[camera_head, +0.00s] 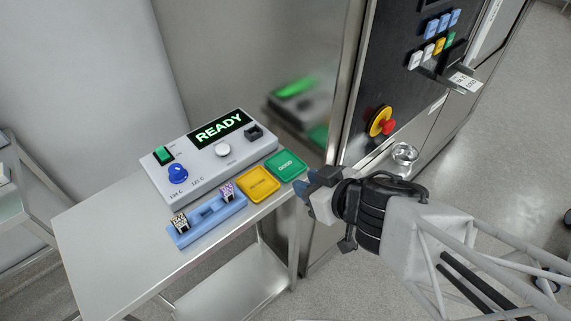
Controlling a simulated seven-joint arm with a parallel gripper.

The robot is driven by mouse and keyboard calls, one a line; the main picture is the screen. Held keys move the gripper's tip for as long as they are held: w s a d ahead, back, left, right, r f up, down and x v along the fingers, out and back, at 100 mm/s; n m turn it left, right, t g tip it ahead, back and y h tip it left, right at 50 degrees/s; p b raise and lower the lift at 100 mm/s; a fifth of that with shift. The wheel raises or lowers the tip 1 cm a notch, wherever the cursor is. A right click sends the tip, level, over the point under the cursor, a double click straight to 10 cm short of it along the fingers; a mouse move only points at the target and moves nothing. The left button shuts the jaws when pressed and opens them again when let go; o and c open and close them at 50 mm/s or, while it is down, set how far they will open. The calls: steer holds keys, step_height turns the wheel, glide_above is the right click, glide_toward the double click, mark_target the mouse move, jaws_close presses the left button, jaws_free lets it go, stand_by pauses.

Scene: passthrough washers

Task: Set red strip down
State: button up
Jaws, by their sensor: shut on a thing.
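My gripper (312,190) is just right of the table's right end, close to the green GOOD tray (286,166). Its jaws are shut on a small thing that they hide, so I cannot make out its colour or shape. No red strip can be told apart anywhere in view. A blue rack (193,238) lies on the table in front of the tester. It holds a black-and-white piece (180,222) at its left end and a purplish piece (227,190) at its right end. Its middle shows bare.
The grey tester (199,166) has a lit READY display (218,127), a blue knob (177,174) and a dark socket (254,132). A yellow tray (258,185) sits beside the green one. The steel table (95,247) is clear at left. A steel machine stands behind my gripper.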

steer(key=shift+s+d+f, duration=0.15)
steer(key=shift+s, duration=0.05)
steer(key=shift+w, duration=0.2)
stand_by(0.4)
glide_above(285, 165)
steer(key=w+a, duration=0.1)
steer(key=shift+f, duration=0.75)
stand_by(0.5)
steer(key=shift+f, duration=1.7)
steer(key=shift+f, duration=0.2)
steer(key=o, duration=0.9)
steer(key=shift+r, duration=0.15)
